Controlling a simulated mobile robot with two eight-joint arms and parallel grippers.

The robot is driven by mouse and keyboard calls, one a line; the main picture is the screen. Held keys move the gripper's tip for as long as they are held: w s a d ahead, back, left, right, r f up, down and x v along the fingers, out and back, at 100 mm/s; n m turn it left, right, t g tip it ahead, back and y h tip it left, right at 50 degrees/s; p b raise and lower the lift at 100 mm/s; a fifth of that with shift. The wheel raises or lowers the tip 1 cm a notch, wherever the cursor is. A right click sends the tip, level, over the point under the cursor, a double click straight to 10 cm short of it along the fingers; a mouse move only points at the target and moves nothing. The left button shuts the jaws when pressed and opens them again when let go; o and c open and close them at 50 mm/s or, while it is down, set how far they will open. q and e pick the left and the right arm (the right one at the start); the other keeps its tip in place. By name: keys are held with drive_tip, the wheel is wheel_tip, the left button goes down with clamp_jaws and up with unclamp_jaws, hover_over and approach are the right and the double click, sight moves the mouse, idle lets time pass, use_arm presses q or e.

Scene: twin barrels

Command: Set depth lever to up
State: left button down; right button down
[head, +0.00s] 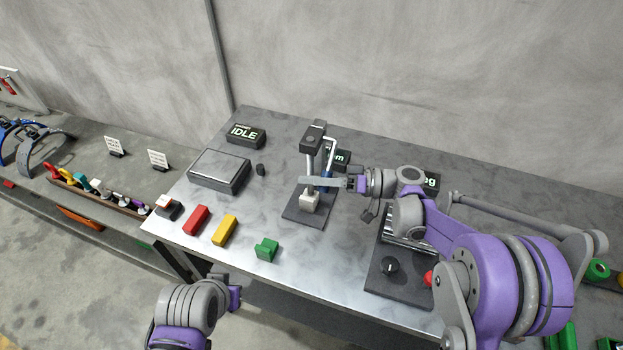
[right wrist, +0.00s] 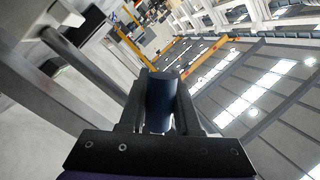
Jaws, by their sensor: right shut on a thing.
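The depth lever is on a small post stand (head: 317,140) on the metal bench. It shows as a pale bent rod (head: 331,147) with a blue grip (head: 327,173) hanging at its lower end. My right gripper (head: 326,182) reaches in from the right and is shut on the blue grip, partly hiding it. In the right wrist view the dark blue grip (right wrist: 160,100) sits between the two dark fingers. My left gripper (head: 235,285) is low at the bench's front edge, away from the lever; its fingers are not clear.
A white block (head: 309,201) sits at the foot of the post. An IDLE display (head: 246,136) and a grey pad (head: 219,171) stand to the left. Red (head: 196,220), yellow (head: 225,230) and green (head: 266,250) blocks line the front. A knob panel (head: 391,285) lies under my right arm.

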drive_tip(key=shift+s+r, duration=0.1)
idle(0.8)
wheel_tip(320, 180, up, 7)
drive_tip(key=s+m+t+y+b, duration=0.1)
drive_tip(key=s+m+y+b, duration=0.1)
drive_tip(key=m, duration=0.7)
drive_tip(key=shift+a+t, duration=0.3)
drive_tip(key=shift+a, duration=0.05)
drive_tip(key=shift+r+m, duration=0.1)
drive_tip(key=shift+m, duration=0.2)
drive_tip(key=c, duration=0.6)
unclamp_jaws()
drive_tip(key=b+v, duration=0.1)
drive_tip(key=v, duration=1)
